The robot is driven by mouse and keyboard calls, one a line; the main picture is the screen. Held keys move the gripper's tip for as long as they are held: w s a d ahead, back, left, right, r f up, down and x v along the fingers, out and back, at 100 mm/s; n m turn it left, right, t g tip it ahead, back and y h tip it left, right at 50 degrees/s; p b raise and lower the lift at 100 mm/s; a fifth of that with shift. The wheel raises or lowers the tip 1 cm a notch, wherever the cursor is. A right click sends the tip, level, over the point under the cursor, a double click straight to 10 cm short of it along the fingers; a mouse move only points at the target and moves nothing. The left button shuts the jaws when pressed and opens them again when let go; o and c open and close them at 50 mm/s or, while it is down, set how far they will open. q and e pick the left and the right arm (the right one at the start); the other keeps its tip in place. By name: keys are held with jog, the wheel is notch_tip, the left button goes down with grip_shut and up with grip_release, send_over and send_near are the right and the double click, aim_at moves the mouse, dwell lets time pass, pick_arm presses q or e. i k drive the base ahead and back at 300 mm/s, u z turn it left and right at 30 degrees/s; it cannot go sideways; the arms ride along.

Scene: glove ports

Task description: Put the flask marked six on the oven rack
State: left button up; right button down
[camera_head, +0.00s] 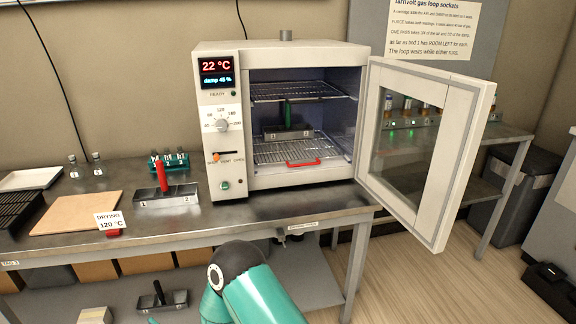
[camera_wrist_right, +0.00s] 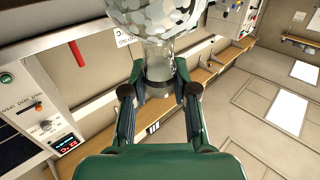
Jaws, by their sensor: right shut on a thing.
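In the right wrist view my right gripper (camera_wrist_right: 158,88) is shut on the neck of a glass flask (camera_wrist_right: 158,60). The flask's round body, with a mottled grey and white look, fills the top of that view and is partly cut off. No number can be read on it. In the head view the oven (camera_head: 222,120) stands on the bench with its door open to the right. Inside are an upper wire rack (camera_head: 295,90) and a lower wire rack (camera_head: 275,152) with a red front handle. My left gripper is not in view.
The open oven door (camera_head: 420,145) juts out to the right. A red-handled carrier (camera_head: 162,180), small bottles (camera_head: 97,165) and a tan board (camera_head: 75,213) occupy the bench's left part.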

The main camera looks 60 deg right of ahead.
aim_at(298, 154)
jog(key=z, duration=0.15)
jog(key=k, duration=1.05)
jog(key=z, duration=0.9)
jog(key=i, duration=0.95)
jog(key=z, duration=0.05)
